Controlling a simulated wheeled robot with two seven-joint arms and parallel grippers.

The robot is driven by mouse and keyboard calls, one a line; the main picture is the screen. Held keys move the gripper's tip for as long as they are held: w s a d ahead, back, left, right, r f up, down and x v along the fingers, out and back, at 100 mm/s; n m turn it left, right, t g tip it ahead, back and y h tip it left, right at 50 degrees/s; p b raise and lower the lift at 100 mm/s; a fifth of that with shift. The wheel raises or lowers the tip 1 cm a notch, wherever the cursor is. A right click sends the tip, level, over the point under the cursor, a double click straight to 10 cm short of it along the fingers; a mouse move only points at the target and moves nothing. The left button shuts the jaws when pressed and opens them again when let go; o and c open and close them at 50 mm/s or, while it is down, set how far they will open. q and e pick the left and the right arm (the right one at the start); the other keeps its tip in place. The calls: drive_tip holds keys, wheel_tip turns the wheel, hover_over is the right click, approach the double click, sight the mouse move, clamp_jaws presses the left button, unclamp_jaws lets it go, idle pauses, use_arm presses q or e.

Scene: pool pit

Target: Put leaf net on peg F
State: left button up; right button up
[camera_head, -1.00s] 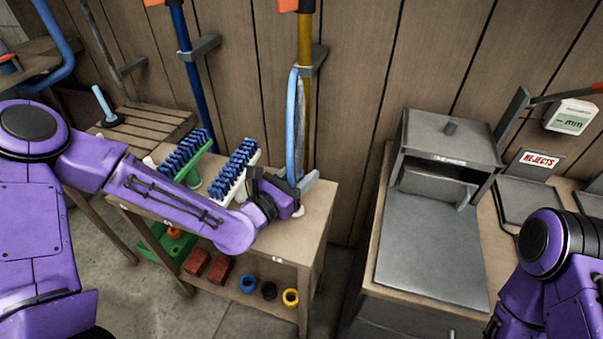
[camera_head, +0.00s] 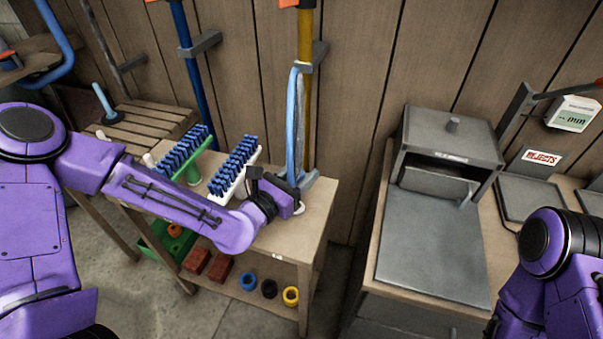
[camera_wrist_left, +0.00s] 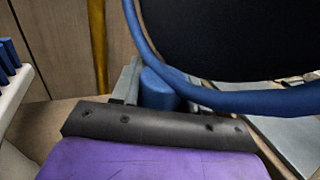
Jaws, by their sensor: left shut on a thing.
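The leaf net (camera_head: 292,125) stands on edge above the bench's right end, its light blue rim seen nearly edge-on in the head view. In the left wrist view its blue rim (camera_wrist_left: 235,103) and dark mesh (camera_wrist_left: 230,40) fill the upper right. My left gripper (camera_head: 304,186) is shut on the leaf net at its lower end; a blue grip piece (camera_wrist_left: 158,90) shows between the fingers. I cannot make out which fixture is peg F. My right arm (camera_head: 552,255) shows at the right edge, but its gripper is out of view.
Blue-bristled brushes (camera_head: 233,167) stand on the bench (camera_head: 318,215) beside my left forearm. A yellow pole (camera_head: 306,45) and a blue pole (camera_head: 188,75) hang in grey wall brackets behind. A grey machine (camera_head: 450,140) with a flat plate stands on the right-hand table.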

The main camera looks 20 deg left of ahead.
use_arm(q)
drive_tip(key=shift+f+b, duration=0.4)
drive_tip(key=shift+f, duration=0.05)
drive_tip(key=shift+f, duration=0.1)
drive_tip(key=shift+f+b, duration=1)
drive_tip(key=shift+b, duration=0.05)
drive_tip(key=shift+f+b, duration=0.8)
drive_tip(key=shift+f+b, duration=0.45)
